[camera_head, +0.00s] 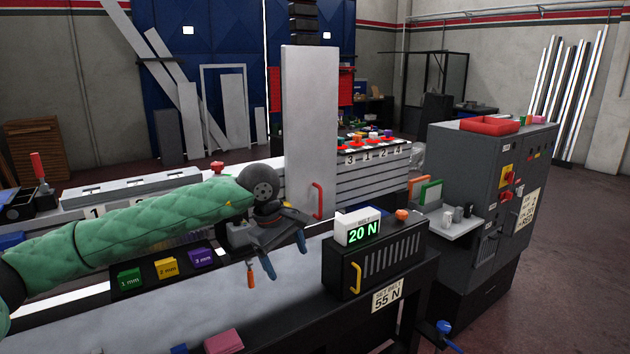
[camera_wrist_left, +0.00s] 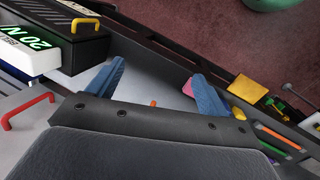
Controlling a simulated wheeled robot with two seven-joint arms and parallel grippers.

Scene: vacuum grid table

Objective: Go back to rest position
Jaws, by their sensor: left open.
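My left arm in its green quilted sleeve comes in from the left in the head view. My right gripper is in neither view.
The black box (camera_head: 375,268) with a "20 N" display (camera_head: 358,229) stands close right of the gripper. A tall pale panel (camera_head: 311,130) rises behind it. Coloured blocks marked in mm (camera_head: 167,267) lie left. A pink block (camera_head: 224,342) is at the front. A grey control cabinet (camera_head: 470,170) stands right.

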